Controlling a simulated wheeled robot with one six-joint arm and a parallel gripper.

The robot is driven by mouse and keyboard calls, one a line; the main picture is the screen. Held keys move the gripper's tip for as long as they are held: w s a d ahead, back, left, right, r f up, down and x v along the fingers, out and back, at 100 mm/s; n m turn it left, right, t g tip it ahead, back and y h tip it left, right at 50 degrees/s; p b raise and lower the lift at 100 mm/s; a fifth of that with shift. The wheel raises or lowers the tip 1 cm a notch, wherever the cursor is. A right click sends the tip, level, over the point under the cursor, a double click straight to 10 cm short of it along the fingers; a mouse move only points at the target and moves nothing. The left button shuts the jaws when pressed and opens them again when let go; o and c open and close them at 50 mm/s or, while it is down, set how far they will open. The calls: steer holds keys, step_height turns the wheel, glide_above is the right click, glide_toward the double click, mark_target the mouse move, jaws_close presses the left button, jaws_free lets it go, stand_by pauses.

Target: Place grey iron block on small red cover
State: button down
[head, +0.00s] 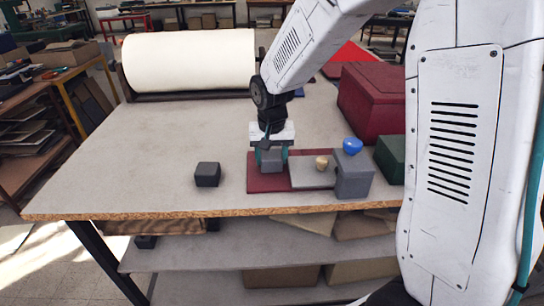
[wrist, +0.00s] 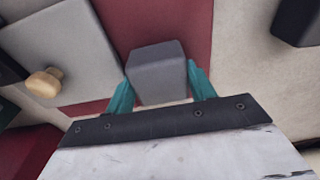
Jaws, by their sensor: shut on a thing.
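My gripper (head: 271,160) points down at the middle of the table, its teal fingers shut on the small grey block (head: 271,167). In the wrist view the grey block (wrist: 158,72) sits between the two teal fingers (wrist: 160,85). A flat dark red cover (head: 262,185) lies under the block; it also shows behind the block in the wrist view (wrist: 185,28). The block is over this red cover, right at or just above its surface; I cannot tell whether it touches.
A grey plate with a wooden knob (head: 322,163) adjoins the red cover, beside a larger grey block (head: 354,178) and a blue knob (head: 352,146). A dark block (head: 207,174) stands left. A red box (head: 372,105), green box (head: 390,158) and white roll (head: 190,60) stand around.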

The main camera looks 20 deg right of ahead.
mark_target(272, 158)
steer(key=shift+f, duration=0.1)
steer(key=c, duration=0.8)
jaws_free()
steer(key=shift+f, duration=0.1)
steer(key=r, duration=0.4)
steer(key=s+r, duration=0.1)
steer(key=r, duration=0.7)
steer(key=shift+s+a+r, duration=0.2)
steer(key=shift+s, duration=0.15)
steer(key=s+d+r+n, duration=0.1)
steer(key=s, duration=0.8)
steer(key=s+d+r+n, duration=0.1)
steer(key=s, duration=0.9)
steer(key=s+d+n, duration=0.1)
steer(key=s, duration=0.8)
steer(key=shift+s+d+r+n, duration=0.3)
steer(key=shift+d+r, duration=0.05)
steer(key=shift+r, duration=0.05)
